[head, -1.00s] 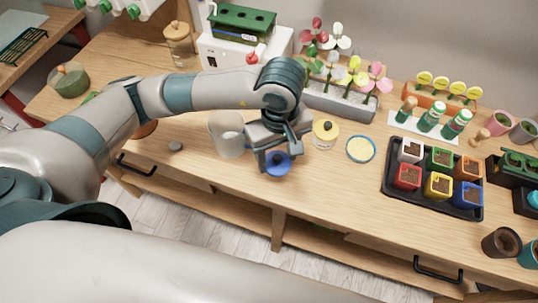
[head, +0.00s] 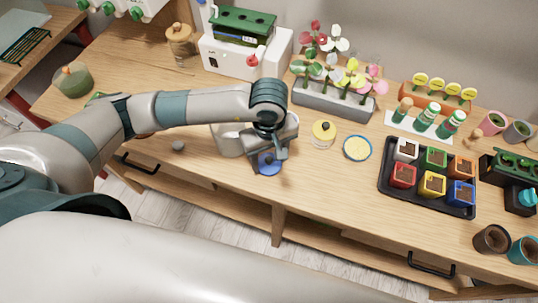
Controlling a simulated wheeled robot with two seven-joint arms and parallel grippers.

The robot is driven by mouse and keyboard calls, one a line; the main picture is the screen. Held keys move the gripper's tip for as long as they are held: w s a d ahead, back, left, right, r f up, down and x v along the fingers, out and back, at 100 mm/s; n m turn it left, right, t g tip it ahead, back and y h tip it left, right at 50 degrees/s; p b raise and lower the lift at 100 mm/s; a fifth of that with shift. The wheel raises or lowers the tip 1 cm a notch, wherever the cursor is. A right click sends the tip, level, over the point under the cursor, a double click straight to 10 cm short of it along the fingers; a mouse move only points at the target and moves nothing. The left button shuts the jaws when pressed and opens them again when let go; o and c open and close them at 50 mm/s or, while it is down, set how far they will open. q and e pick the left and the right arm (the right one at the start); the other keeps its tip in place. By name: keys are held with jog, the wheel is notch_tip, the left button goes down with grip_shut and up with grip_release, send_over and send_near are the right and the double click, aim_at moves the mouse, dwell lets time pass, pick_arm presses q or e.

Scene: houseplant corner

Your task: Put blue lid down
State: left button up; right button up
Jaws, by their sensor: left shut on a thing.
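My left gripper (head: 267,152) is shut on the blue lid (head: 268,166). It points down at the front part of the wooden table (head: 325,192), just right of a pale cylindrical container (head: 229,142). The lid is at the tabletop or just above it; I cannot tell whether it touches. The gripper hides part of the lid. A round jar with a blue rim (head: 357,148) stands open to the right, with yellow contents showing. A jar with a yellow lid (head: 323,133) stands between them, farther back. My right gripper is out of view.
A black tray of coloured pots (head: 428,204) is on the right. A grey planter of flowers (head: 332,103) and a white machine (head: 243,59) stand behind. The table front between the lid and the tray is clear.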

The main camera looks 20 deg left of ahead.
pick_arm(q)
jog(key=shift+f, duration=0.25)
jog(key=shift+f+b, duration=0.2)
jog(key=shift+b, duration=0.1)
jog(key=o, duration=1)
jog(key=shift+r, duration=0.1)
jog(key=shift+c, duration=0.2)
jog(key=shift+o, duration=0.2)
jog(key=shift+r, duration=0.1)
